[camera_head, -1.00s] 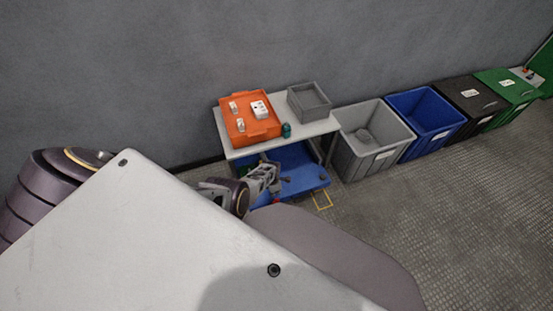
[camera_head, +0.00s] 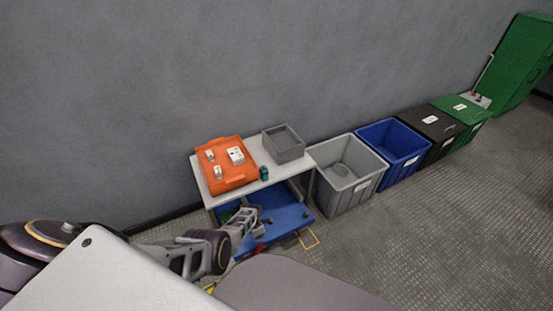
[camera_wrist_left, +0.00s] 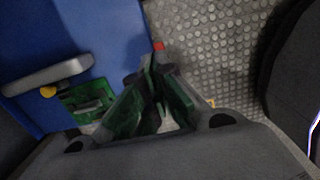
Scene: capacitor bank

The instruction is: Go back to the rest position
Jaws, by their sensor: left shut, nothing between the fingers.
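My left arm reaches in from the lower left in the head view. The blue surface (camera_wrist_left: 105,30) and a green board (camera_wrist_left: 82,96) show to the left of the fingers, and patterned floor shows to the right. Whether the fingers touch anything cannot be told. My right gripper is not in view.
The white table (camera_head: 265,185) carries an orange tray (camera_head: 232,179) with small white parts, a grey box (camera_head: 284,146) and a dark teal object (camera_head: 264,173). Grey (camera_head: 345,195), blue (camera_head: 396,170), black and green bins line the wall. Floor at right is clear.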

